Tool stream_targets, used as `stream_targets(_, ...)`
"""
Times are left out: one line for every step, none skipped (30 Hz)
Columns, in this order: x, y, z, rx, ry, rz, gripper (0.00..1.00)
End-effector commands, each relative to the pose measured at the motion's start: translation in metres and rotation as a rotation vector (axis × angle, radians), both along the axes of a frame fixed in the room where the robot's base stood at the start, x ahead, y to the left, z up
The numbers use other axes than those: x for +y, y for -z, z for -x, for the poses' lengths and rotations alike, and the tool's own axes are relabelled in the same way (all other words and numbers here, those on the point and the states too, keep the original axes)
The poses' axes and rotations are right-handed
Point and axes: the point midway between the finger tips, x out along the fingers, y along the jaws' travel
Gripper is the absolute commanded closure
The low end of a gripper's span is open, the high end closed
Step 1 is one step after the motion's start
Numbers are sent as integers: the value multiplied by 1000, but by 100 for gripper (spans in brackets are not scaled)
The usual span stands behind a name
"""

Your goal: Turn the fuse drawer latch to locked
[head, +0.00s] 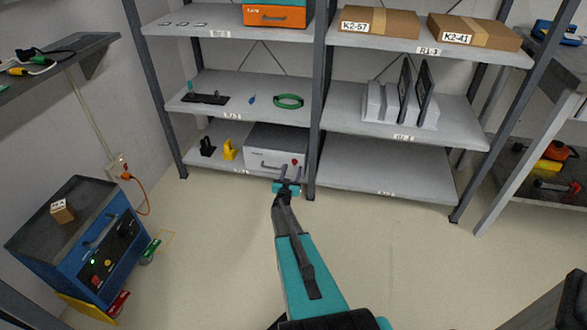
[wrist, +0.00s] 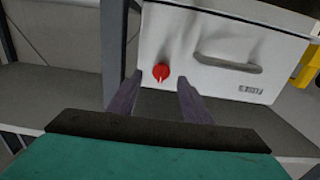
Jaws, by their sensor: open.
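The fuse drawer is a light grey box (head: 276,143) on the bottom shelf of the left rack. Its front, with a grey bar handle (wrist: 228,63) and a small label, fills much of the wrist view. The red latch knob (wrist: 161,72) sits on that front beside the handle; it also shows in the head view (head: 295,162). Its pointer hangs roughly downward in the wrist view. My gripper (wrist: 158,92) is open and empty, its two dark fingers apart on either side of the knob in the picture. I cannot tell whether they touch the front.
A rack upright (head: 317,120) stands close to the right of the box. A yellow thing (head: 230,149) and a black thing (head: 207,147) stand left of it on the same shelf. A blue cart (head: 85,240) stands at the left. The floor before the racks is clear.

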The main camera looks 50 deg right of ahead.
Motion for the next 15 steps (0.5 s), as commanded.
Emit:
stream_targets(8,-2,6,1,0,-1,55)
stream_targets(11,-1,8,1,0,-1,55)
stream_targets(16,-1,11,1,0,-1,55)
stream_targets(20,-1,13,1,-1,-1,55)
stream_targets(23,-2,15,1,-1,-1,55)
stream_targets(28,-2,18,1,-1,-1,55)
stream_targets(31,-2,20,1,-1,-1,55)
stream_targets(35,-2,23,1,0,-1,55)
stream_targets(39,-2,26,0,0,-1,55)
stream_targets(43,-1,28,0,1,-1,55)
stream_targets(46,-1,31,0,1,-1,55)
stream_targets(51,-1,34,0,1,-2,55)
stream_targets(55,-1,36,0,1,-2,55)
stream_targets(58,-1,38,0,1,-1,55)
stream_targets(63,-2,41,0,2,-1,55)
